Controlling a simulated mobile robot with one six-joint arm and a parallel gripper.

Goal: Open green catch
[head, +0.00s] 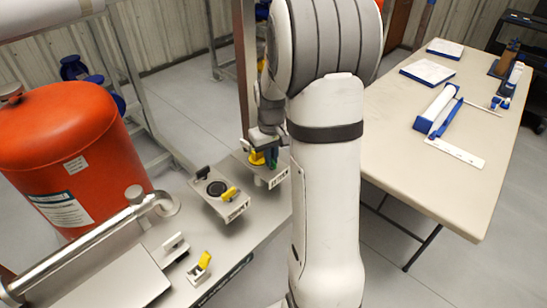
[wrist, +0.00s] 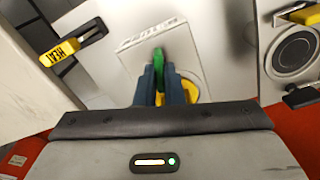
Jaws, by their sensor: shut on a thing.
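The green catch (wrist: 159,62) is a green lever on a pale square plate (wrist: 125,60) in the wrist view. My gripper (wrist: 162,82) has its blue fingers shut on the green lever from either side. A yellow round part (wrist: 189,92) shows partly behind the fingers. In the head view, my gripper (head: 264,146) is at the bench's far end, partly hidden by my arm, with a bit of the green catch (head: 272,164) below it. How far the lever is turned is unclear.
A neighbouring plate (head: 213,204) carries a black ring and a yellow lever (head: 229,193). A yellow lever marked HEAT (wrist: 72,43) is left in the wrist view. An orange tank (head: 70,140) stands left; a table (head: 400,150) with blue-white items stands right.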

